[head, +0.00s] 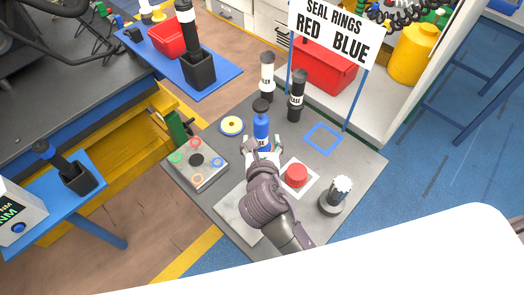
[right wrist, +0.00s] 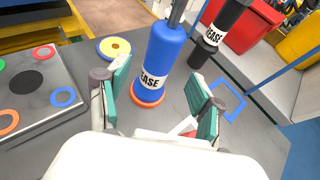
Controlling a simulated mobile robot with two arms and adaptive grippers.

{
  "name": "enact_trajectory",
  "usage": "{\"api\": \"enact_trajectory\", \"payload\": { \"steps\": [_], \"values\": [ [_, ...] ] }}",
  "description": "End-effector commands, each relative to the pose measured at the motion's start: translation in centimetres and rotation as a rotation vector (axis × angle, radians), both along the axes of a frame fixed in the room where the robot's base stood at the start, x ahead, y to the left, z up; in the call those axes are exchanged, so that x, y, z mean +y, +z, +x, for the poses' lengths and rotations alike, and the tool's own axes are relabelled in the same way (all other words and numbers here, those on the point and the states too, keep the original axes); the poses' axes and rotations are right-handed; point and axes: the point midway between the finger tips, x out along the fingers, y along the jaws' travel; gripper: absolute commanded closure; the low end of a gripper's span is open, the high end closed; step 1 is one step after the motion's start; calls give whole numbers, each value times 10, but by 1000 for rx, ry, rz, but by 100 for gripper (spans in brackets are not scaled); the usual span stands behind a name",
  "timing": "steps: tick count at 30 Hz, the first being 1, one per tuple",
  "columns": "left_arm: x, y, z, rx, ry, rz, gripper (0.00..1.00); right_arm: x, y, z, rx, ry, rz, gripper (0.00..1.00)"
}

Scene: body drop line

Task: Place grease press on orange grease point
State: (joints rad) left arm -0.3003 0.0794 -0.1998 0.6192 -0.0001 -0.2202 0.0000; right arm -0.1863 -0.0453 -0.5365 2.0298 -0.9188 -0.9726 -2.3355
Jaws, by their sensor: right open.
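A blue grease press (head: 261,128) with a black top and a white label stands upright on the grey table. The right wrist view shows the press (right wrist: 162,60) with an orange ring at its base (right wrist: 148,99). My right gripper (head: 263,147) is open, its green-padded fingers to either side of the press (right wrist: 160,85), with gaps visible. A light plate (head: 186,172) to the left carries a black disc (head: 196,159) and green, red, blue and orange rings; the orange ring (head: 198,178) is at its near side. My left gripper is not in view.
Two dark presses (head: 267,84) (head: 297,96) stand behind. A yellow disc (head: 232,125) lies left of the blue press. A red button (head: 296,175), a knurled metal part (head: 338,193) and an empty blue square outline (head: 323,138) are to the right.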

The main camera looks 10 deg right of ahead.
Motion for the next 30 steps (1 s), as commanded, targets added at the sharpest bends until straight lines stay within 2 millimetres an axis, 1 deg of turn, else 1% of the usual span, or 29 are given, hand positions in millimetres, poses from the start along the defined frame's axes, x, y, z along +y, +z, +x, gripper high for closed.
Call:
{"api": "enact_trajectory", "payload": {
  "steps": [1,3,6,10,14,30],
  "values": [
    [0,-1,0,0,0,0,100,2,3,-11,2,1,1,34],
    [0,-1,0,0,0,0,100,4,8,-22,1,1,1,34],
    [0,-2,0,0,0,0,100,7,14,-36,0,0,-1,34],
    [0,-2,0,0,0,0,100,9,19,-46,0,-1,0,34],
    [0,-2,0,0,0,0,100,9,20,-49,0,-1,-1,34],
    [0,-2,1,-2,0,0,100,10,20,-49,0,-1,0,34]
  ]
}}
